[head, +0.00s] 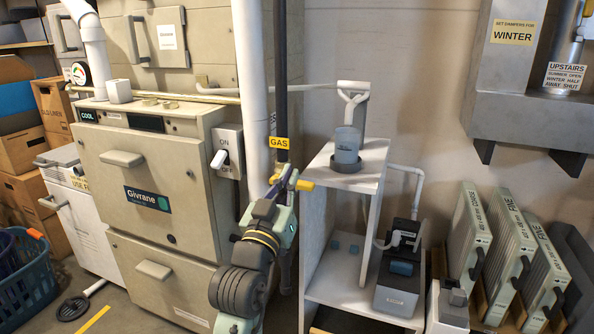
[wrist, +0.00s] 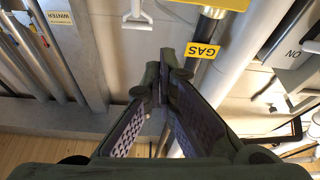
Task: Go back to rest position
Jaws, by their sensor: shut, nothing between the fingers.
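My gripper (head: 283,184) is in front of the gas pipe in the head view, with my arm reaching up to it from the bottom middle. In the wrist view its two dark fingers (wrist: 164,78) come together at the tips, with nothing seen between them. The black gas pipe (head: 282,80) has a yellow GAS label, which also shows in the wrist view (wrist: 203,51). A yellow handle (head: 301,184) is right beside the fingertips in the head view. I cannot tell whether they touch.
The beige furnace (head: 150,185) with its ON/OFF switch (head: 222,160) stands left of my arm. A white shelf (head: 345,180) with a blue-grey canister (head: 347,146) is to the right. Several filters (head: 510,255) lean at far right. A blue basket (head: 25,280) is at lower left.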

